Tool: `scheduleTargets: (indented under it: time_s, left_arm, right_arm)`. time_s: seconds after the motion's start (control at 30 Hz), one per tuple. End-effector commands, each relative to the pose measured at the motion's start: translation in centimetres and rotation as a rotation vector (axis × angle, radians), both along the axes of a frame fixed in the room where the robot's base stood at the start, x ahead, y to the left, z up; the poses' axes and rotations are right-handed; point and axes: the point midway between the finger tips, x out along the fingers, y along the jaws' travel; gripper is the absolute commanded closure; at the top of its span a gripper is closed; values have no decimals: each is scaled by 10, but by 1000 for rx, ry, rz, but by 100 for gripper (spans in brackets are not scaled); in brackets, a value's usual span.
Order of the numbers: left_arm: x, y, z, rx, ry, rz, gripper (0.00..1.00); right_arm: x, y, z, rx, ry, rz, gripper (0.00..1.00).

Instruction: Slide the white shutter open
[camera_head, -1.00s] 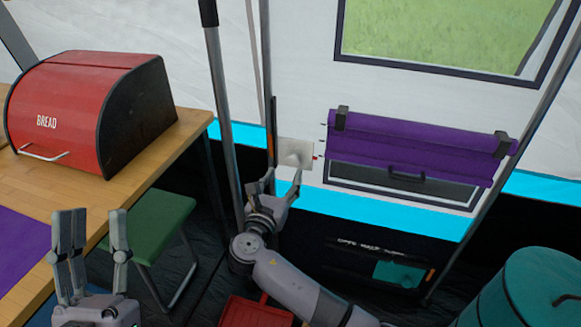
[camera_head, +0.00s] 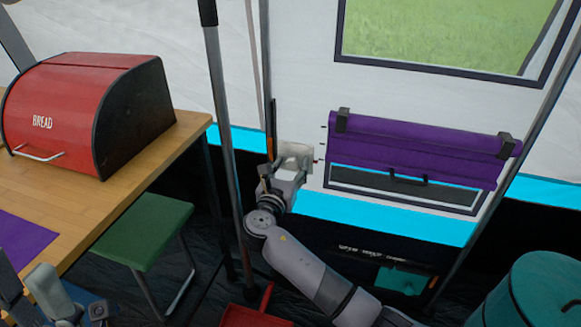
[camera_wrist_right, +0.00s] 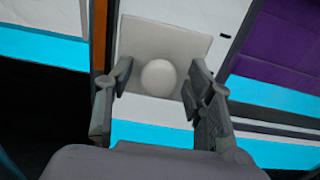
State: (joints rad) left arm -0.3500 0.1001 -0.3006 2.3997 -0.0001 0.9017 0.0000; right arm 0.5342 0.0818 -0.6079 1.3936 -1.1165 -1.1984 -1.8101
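The white shutter (camera_head: 297,153) is a small square plate on the tent wall, left of the purple roll. In the right wrist view the plate (camera_wrist_right: 190,42) carries a round white knob (camera_wrist_right: 159,78). My right gripper (camera_head: 284,168) is at the plate, partly covering it in the head view. In the right wrist view its fingers (camera_wrist_right: 160,74) are open, one on each side of the knob, with visible gaps. My left gripper (camera_head: 25,275) is at the lower left corner of the head view, partly cut off, its fingers apart and empty.
A dark upright strip with an orange part (camera_wrist_right: 99,35) stands close left of the plate. A grey pole (camera_head: 222,140) is further left. The purple roll (camera_head: 415,150) hangs to the right. A table with a red bread box (camera_head: 70,105) and a green stool (camera_head: 145,230) are left.

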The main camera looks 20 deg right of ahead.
Motion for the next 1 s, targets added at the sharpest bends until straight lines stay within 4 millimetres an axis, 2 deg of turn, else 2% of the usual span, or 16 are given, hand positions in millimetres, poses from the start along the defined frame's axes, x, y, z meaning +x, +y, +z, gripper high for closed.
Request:
scheduleTargets:
  time_s: [0.07, 0.7, 1.0]
  left_arm:
    - [0, 0, 0, 0, 1, 0, 60]
    - [0, 0, 0, 1, 3, 0, 60]
    - [0, 0, 0, 1, 3, 0, 60]
  right_arm:
    - [0, 0, 0, 0, 0, 0, 58]
    - [0, 0, 0, 0, 0, 0, 100]
    - [0, 0, 0, 0, 0, 0, 100]
